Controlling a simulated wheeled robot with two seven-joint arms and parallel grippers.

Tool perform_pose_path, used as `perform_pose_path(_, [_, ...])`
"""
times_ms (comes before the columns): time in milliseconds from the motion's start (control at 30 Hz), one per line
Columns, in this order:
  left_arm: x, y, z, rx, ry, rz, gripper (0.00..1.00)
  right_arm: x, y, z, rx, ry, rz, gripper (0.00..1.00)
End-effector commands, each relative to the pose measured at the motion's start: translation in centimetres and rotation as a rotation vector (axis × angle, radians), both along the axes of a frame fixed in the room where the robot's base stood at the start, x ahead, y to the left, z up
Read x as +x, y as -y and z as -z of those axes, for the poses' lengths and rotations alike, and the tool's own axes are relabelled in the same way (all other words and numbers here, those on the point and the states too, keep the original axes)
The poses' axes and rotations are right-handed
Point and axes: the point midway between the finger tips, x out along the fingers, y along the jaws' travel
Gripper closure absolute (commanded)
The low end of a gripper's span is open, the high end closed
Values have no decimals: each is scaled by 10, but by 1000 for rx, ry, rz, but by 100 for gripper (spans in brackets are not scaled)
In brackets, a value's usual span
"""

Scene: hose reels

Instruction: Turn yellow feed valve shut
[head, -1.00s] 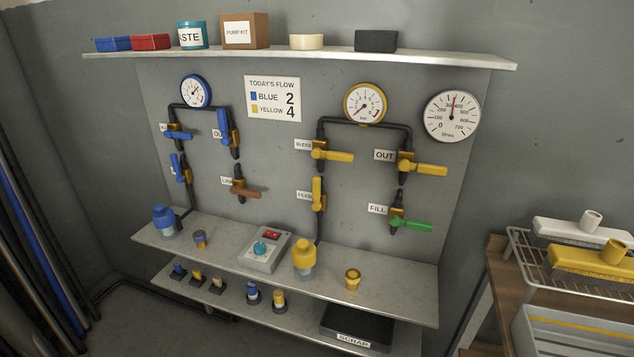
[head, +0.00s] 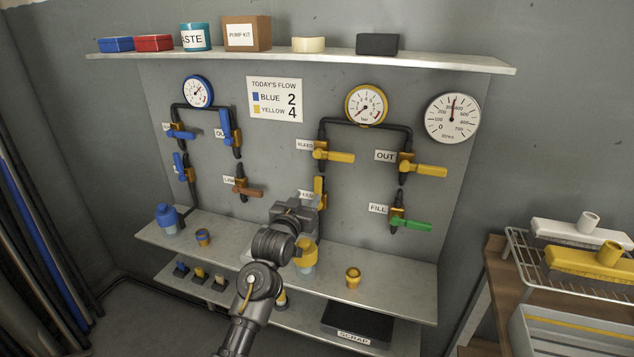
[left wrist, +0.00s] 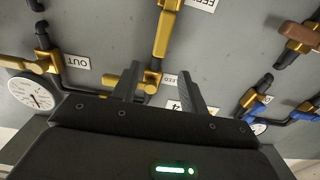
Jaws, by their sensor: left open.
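The yellow feed valve (head: 319,188) is on the grey board, low on the yellow pipe, its lever upright along the pipe. In the head view my left gripper (head: 296,208) is in front of the board, just left of and below that lever, covering part of the valve and its label. In the left wrist view the gripper (left wrist: 163,84) is open and empty. The feed valve's lever (left wrist: 165,32) shows beyond the fingertips there, and the yellow bleed valve (left wrist: 123,86) shows near the left finger. I see no contact. My right gripper is out of view.
The yellow bleed valve (head: 334,155), yellow out valve (head: 425,170) and green fill lever (head: 412,225) are nearby. A brown lever (head: 247,191) is to the left. A yellow-capped bottle (head: 305,255) stands on the shelf (head: 400,283) below, partly behind my arm.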

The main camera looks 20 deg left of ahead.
Motion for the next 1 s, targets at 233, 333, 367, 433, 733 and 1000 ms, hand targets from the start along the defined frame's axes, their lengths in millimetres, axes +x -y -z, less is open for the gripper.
perform_pose_path(233, [33,2,-2,0,-2,0,56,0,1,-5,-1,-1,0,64])
perform_pose_path(333, [52,3,-1,-1,-3,0,56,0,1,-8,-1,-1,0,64])
perform_pose_path(367, [57,3,-2,-1,-2,0,56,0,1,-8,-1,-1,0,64])
perform_pose_path(433, [69,4,-1,0,-2,0,56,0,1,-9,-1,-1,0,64])
perform_pose_path(733, [100,7,0,0,-2,0,56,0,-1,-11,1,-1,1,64])
perform_pose_path(1000, [106,7,1,0,-2,0,56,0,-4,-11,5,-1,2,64])
